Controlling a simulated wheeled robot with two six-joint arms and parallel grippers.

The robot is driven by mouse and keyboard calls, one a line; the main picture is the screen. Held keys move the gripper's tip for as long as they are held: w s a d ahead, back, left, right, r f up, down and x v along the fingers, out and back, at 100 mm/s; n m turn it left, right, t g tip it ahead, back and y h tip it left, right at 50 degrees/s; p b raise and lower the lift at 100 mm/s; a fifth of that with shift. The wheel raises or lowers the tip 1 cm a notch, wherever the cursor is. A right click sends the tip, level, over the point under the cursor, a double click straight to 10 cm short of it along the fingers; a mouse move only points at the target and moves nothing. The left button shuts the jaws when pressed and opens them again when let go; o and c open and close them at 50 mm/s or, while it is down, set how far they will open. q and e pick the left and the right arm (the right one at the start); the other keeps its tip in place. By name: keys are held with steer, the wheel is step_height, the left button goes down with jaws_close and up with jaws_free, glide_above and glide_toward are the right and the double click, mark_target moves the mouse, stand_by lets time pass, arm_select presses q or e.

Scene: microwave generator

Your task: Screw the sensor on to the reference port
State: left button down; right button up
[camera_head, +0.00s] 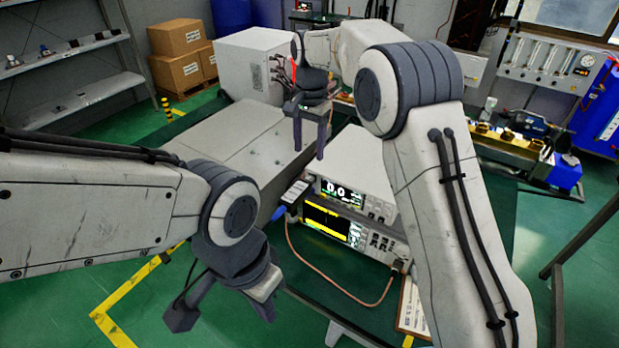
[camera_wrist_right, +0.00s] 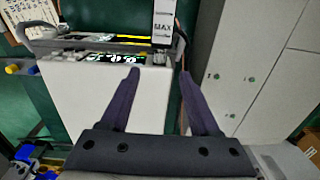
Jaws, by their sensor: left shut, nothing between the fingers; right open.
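The sensor (camera_head: 293,192) is a small pale body at the left front end of the stacked instruments. In the right wrist view the sensor (camera_wrist_right: 164,22) shows a white label reading "MAX", ahead of the fingertips. I cannot tell whether it touches the reference port, which I cannot make out. The upper instrument (camera_head: 345,193) has a lit "0.0" display. My right gripper (camera_head: 310,143) is open and empty, above and behind the sensor; it also shows in the right wrist view (camera_wrist_right: 159,73). My left gripper (camera_head: 265,308) is shut and empty, low at the front left.
A lower instrument (camera_head: 335,226) has a yellow screen. A copper-coloured cable (camera_head: 330,281) loops on the dark green table in front. A long grey housing (camera_head: 235,145) stands left of the instruments. A clipboard (camera_head: 411,308) lies at the right front.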

mark_target(308, 178)
step_height(308, 178, down, 10)
steer(key=shift+a+r+p, duration=0.1)
steer(key=shift+p, duration=0.55)
